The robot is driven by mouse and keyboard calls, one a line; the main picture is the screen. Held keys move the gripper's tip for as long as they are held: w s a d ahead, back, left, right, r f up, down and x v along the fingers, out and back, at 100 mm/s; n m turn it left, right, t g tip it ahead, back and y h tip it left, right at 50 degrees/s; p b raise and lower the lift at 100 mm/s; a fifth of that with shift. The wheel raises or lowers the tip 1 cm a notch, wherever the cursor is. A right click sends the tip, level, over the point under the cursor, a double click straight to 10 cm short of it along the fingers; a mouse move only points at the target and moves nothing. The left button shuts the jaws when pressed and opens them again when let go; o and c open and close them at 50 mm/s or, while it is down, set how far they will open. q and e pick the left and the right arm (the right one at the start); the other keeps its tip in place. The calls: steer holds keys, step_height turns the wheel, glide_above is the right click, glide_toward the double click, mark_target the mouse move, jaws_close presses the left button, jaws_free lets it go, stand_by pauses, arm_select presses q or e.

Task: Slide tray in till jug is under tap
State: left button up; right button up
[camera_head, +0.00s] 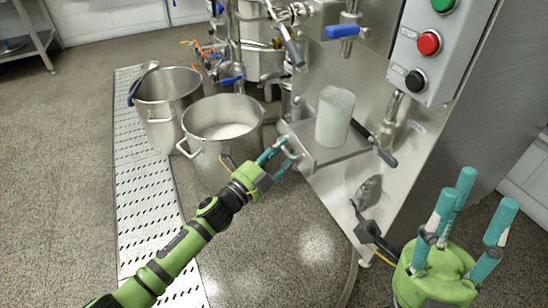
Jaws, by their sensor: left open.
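The steel tray (322,158) juts out from the machine's front panel at the centre. A whitish cylindrical jug (335,116) stands upright on it. A tap with a blue handle (342,31) hangs from the machine above; whether the jug is directly beneath it is hard to tell. My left gripper (282,152) is open at the tray's left front edge, with teal fingers close to a small handle-like part there. I cannot tell whether they touch it. My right gripper (477,208) is open and empty at the lower right, fingers pointing up, away from the tray.
Two large steel pots (222,118) (168,104) stand left of the tray by a white floor drain grate (140,185). A control box (436,45) with green, red and black buttons overhangs at upper right. A black-handled valve (375,145) sits right of the jug.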

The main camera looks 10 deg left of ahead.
arm_select(q)
steer(key=v, duration=1.2)
